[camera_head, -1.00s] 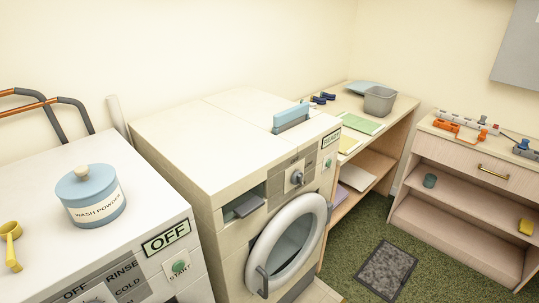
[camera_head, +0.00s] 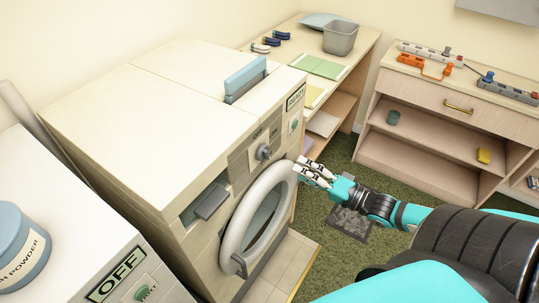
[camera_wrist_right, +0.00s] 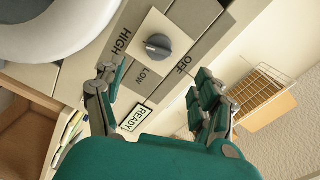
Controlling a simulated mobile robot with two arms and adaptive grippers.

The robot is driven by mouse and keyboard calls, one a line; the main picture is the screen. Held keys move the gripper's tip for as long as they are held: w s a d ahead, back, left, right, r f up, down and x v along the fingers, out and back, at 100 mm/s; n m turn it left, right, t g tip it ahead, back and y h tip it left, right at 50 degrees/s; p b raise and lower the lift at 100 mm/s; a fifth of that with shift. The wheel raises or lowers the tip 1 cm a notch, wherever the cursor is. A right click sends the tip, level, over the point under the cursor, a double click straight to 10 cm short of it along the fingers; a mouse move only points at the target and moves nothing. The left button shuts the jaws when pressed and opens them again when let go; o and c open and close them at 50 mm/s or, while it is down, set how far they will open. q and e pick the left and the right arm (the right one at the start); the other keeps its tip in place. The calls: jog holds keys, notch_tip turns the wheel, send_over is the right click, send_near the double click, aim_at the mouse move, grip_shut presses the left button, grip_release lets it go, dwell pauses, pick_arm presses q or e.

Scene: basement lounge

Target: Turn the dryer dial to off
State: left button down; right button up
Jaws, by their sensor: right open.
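The dryer (camera_head: 150,125) is the white machine with a round door in the middle of the head view. Its grey dial (camera_head: 263,152) sits on the front panel, beside a READY sign (camera_head: 295,97). In the right wrist view the dial (camera_wrist_right: 157,46) shows with the words HIGH, LOW and OFF around it; I cannot tell for sure where it points. My right gripper (camera_head: 312,173) is in front of the dryer, to the right of the dial and slightly lower. In the wrist view its open, empty fingers (camera_wrist_right: 155,88) are spread on either side, apart from the dial. My left gripper is out of view.
The round dryer door (camera_head: 257,222) is below the dial. A washer with an OFF sign (camera_head: 116,272) and a wash powder jar (camera_head: 18,245) stand at left. A counter with a grey bin (camera_head: 340,37) and a drawer shelf (camera_head: 440,93) are at the back. A dark mat (camera_head: 350,222) lies on the floor.

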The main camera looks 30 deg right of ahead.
aim_at(269, 156)
jog(key=x, duration=0.7)
jog(key=shift+d+r, duration=0.1)
jog(key=x, duration=0.3)
jog(key=shift+w+p, duration=0.2)
jog(key=shift+p, duration=0.2)
jog(key=shift+w, duration=0.25)
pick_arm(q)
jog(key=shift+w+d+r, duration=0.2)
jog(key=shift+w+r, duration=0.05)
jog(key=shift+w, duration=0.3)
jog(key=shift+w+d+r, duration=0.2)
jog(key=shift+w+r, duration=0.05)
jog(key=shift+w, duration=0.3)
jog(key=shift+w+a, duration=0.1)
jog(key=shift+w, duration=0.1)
pick_arm(e)
jog(key=c, duration=1.2)
